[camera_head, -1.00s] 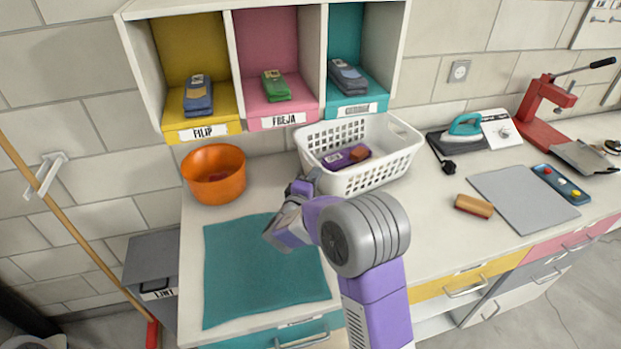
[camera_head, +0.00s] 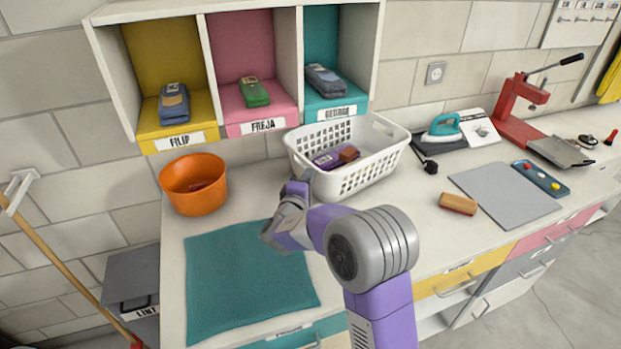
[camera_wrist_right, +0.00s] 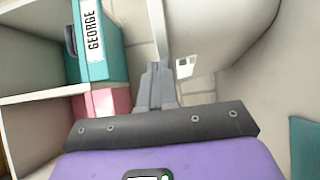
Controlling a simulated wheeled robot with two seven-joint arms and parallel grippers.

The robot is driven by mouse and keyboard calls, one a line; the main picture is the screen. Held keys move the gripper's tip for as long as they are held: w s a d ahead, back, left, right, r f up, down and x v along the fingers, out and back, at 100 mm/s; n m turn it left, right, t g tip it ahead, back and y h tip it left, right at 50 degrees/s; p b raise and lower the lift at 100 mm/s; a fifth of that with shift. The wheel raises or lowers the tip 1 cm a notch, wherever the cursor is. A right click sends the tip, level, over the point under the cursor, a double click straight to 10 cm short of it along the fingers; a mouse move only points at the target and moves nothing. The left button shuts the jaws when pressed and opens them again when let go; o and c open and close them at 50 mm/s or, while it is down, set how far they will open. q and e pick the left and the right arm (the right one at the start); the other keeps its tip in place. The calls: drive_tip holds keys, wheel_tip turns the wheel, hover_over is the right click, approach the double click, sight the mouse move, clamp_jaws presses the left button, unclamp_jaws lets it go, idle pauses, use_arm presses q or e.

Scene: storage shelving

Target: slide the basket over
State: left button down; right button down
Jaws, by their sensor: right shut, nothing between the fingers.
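The white perforated basket (camera_head: 385,168) stands on the counter below the teal shelf compartment. A purple packet (camera_head: 328,159) and a brown block (camera_head: 349,154) lie inside it. My right gripper (camera_head: 304,178) is shut and empty, low at the basket's left front corner. Its fingertips overlap the basket's outline, and I cannot tell for sure whether they touch it. In the right wrist view the closed fingers (camera_wrist_right: 156,82) point ahead, with the teal GEORGE shelf front (camera_wrist_right: 98,45) to their left. My left gripper is not in view.
An orange bowl (camera_head: 194,185) stands left of the basket. A teal mat (camera_head: 248,285) lies in front. The shelf (camera_head: 392,30) overhangs behind.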

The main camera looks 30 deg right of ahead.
drive_tip(key=w+a+v, duration=0.2)
drive_tip(key=v, duration=1)
drive_tip(key=shift+s+a, duration=0.2)
drive_tip(key=shift+s, duration=0.05)
